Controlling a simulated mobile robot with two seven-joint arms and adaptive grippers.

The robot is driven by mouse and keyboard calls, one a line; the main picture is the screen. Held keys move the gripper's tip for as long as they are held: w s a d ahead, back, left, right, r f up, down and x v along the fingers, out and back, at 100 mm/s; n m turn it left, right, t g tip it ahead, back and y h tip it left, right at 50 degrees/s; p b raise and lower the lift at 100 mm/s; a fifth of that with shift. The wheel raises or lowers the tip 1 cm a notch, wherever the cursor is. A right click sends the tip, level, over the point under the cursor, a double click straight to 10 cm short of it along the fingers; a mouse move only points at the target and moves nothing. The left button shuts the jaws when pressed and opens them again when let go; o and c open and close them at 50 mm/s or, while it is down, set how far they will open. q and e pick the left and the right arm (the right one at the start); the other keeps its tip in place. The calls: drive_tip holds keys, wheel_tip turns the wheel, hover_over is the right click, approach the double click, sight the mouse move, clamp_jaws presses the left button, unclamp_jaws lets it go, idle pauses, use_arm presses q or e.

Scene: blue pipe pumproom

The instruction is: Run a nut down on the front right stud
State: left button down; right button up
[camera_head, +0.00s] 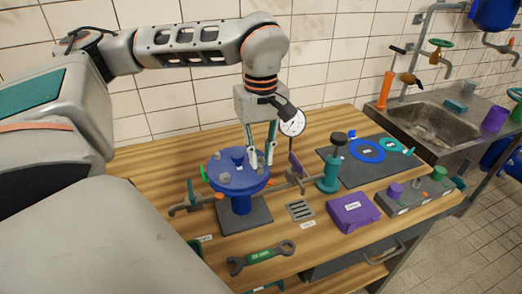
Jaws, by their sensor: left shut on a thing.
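A round blue flange (218,181) stands on a blue post above a dark square base (258,221) on the wooden bench. Several small grey pieces, studs or nuts, and a blue centre hub (237,155) show on its top. My left gripper (262,160) reaches down from above at the right side of the flange. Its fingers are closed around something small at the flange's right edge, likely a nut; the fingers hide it. I cannot tell whether it touches a stud. My right gripper is not in view.
A dial gauge (292,122) stands close behind the gripper. A teal bottle-like piece (328,180), a purple box (352,212) and a dark mat (372,172) are to the right. A green wrench (262,257) and a slotted plate (300,211) lie in front. A sink (435,125) is at right.

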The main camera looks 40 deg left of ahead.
use_arm(q)
drive_tip(key=shift+f, duration=0.85)
drive_tip(key=shift+f, duration=0.1)
drive_tip(key=m, duration=0.6)
drive_tip(key=shift+s, duration=0.1)
drive_tip(key=m, duration=0.7)
drive_tip(key=shift+a+f+m, duration=0.1)
drive_tip(key=shift+a+m, duration=0.1)
drive_tip(key=shift+m, duration=0.1)
drive_tip(key=c, duration=2.2)
unclamp_jaws()
drive_tip(key=shift+o, duration=0.2)
